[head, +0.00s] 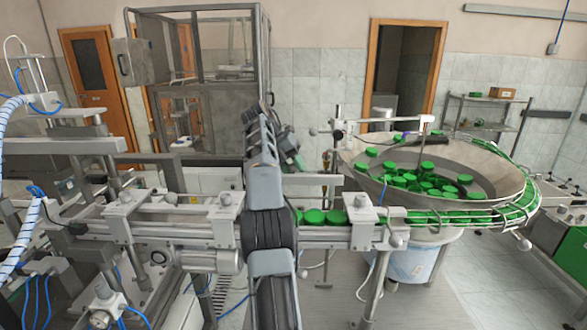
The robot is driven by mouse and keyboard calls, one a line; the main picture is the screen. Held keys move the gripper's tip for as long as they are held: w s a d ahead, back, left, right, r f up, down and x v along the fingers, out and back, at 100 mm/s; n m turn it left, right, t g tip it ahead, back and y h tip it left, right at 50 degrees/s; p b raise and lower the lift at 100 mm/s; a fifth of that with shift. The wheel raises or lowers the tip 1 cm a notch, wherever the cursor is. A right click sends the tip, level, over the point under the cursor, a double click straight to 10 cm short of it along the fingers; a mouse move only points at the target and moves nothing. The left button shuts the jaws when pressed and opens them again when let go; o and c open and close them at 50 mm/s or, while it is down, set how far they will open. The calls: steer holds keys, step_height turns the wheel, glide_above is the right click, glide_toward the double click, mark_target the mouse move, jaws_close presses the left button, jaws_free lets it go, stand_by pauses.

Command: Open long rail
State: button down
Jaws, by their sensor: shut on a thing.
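The long rail (322,237) is a pale metal rail running across the front of the cap line, with clamp blocks on it. Several green caps sit in a row behind its right part. My grey arm crosses in front of the rail at the middle and hides part of it. My gripper (299,162) is at the far end of the arm, partly behind my own links. It is shut, pointing down and right. Its fingertips and their contact are too small and covered to make out; the rail is the likely thing held.
A large metal bowl (481,173) with many loose green caps stands at the right, with a curved green-capped track around it. A framed machine cabinet (207,97) stands behind. Posts, clamps and hoses crowd the left. Some floor at the lower right is clear.

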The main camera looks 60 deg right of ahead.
steer(key=c, duration=0.8)
jaws_free()
steer(key=shift+f, duration=0.1)
